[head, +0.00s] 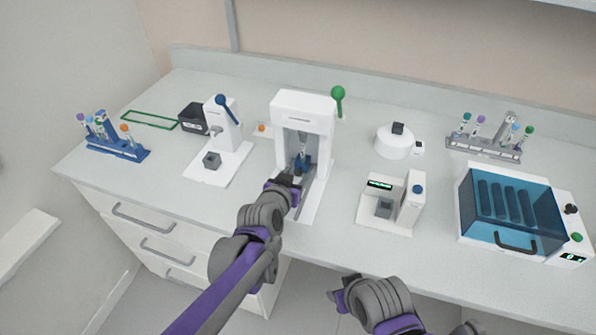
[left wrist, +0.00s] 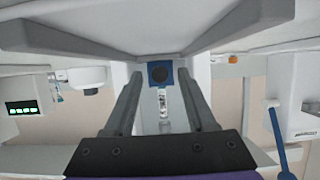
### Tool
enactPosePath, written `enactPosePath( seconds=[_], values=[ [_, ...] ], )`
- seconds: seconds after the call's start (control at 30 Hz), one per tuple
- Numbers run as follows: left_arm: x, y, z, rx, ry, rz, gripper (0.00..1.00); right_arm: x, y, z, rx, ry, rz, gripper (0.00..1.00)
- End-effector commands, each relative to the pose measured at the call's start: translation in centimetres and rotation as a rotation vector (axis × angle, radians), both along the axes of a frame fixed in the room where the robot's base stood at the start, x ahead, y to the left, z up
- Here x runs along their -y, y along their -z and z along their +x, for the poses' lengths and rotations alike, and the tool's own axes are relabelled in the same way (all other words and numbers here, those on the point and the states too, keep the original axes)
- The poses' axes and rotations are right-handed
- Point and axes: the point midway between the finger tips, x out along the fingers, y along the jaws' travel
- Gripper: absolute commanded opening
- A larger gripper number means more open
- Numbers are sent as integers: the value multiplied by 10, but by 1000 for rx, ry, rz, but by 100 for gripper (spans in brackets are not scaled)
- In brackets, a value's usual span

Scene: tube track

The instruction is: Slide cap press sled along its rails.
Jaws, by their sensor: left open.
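The cap press (head: 303,100) is a white arch with a green-knobbed lever on its right, standing at the middle of the bench. Its sled carries a blue holder (head: 302,163) inside the arch, with a clear tube (head: 303,142) upright in it. My left gripper (head: 286,182) is in front of the arch, just short of the holder, partly covering the press's base. In the left wrist view the open fingers (left wrist: 158,76) are spread to either side of the blue holder (left wrist: 159,67) and tube (left wrist: 163,102); contact cannot be told. My right gripper (head: 338,295) is low, before the bench; its jaws are unclear.
Left of the press stands a white device with a blue lever (head: 229,125), and a blue tube rack (head: 125,150). To the right are a small display device (head: 409,205), a round white device (head: 393,145), a grey rack (head: 480,150) and a blue-lidded box (head: 460,220).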

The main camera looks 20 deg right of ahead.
Motion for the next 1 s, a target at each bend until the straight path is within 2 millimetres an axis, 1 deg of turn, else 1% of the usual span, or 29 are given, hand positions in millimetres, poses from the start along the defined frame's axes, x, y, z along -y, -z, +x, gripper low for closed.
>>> enactPosePath(
  seconds=[0.2, 0.27, 0.4, 0.47, 0.5, 0.53, 1.0],
  values=[
    [0, 0, 0, 0, 0, 0, 56, 0, 0, 0, 0, 0, 0, 50],
    [0, 0, 0, 0, 0, 0, 47, 0, 0, 0, 0, 0, 0, 50],
    [0, 0, 0, 0, 0, 0, 22, 0, 0, 0, 0, 0, 0, 50],
    [0, 0, 0, 0, 0, 0, 11, 0, 0, 0, 0, 0, 0, 50],
    [0, 0, 0, 0, 0, 0, 4, 0, 0, 0, 0, 0, 0, 50],
    [0, 0, 0, 0, 0, 0, 0, 0, 0, 0, 0, 0, 0, 50],
    [0, 0, 0, 0, 0, 0, 0, 0, 0, 0, 0, 0, 0, 50]
  ],
)
